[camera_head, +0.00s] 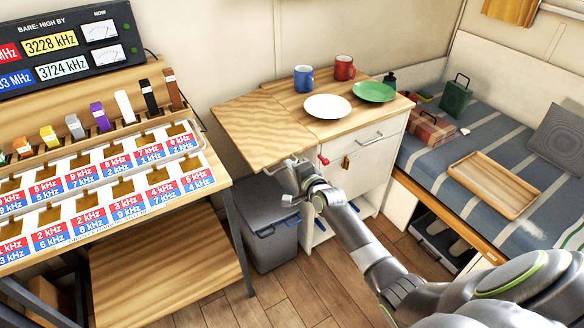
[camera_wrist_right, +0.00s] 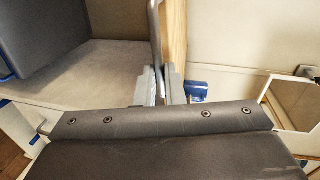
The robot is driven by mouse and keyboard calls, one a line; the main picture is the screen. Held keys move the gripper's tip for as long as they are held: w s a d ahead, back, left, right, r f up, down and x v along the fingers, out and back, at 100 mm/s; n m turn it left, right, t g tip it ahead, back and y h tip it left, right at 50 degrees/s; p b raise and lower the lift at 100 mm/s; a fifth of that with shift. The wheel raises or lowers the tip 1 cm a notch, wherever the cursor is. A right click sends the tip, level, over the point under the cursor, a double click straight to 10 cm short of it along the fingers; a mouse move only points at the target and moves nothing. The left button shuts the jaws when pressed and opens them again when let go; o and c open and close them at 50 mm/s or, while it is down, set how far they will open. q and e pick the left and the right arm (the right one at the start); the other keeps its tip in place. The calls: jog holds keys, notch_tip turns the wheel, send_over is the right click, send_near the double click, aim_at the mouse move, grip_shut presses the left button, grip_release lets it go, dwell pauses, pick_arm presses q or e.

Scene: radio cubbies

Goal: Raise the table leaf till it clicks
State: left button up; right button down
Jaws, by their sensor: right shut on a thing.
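The wooden table leaf (camera_head: 258,125) extends from the left side of the white cabinet (camera_head: 372,150). It looks about level with the cabinet's wooden top; I cannot tell whether it is latched. My right gripper (camera_head: 286,178) is at the leaf's front edge. A thin grey metal bar (camera_wrist_right: 156,32) runs beside that edge. The leaf's underside supports are hidden in the head view. My left gripper is not in view.
A blue mug (camera_head: 303,78), a red mug (camera_head: 345,67), a white plate (camera_head: 327,106) and a green plate (camera_head: 374,91) stand on the cabinet top. A grey bin (camera_head: 265,225) stands below the leaf. The radio cubby desk (camera_head: 225,172) is close on the left.

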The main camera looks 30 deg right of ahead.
pick_arm(q)
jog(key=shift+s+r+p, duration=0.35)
jog(key=shift+p, duration=0.15)
pick_arm(e)
jog(key=shift+w+r+m+y, duration=0.1)
jog(key=shift+r+m+y, duration=0.3)
jog(key=shift+r, duration=0.55)
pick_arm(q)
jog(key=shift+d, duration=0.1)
pick_arm(e)
jog(key=c, duration=1.5)
grip_release()
jog(key=shift+d, duration=0.1)
jog(key=shift+c, duration=0.2)
jog(key=shift+f, duration=0.1)
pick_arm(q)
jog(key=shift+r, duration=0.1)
pick_arm(e)
jog(key=shift+s, duration=0.2)
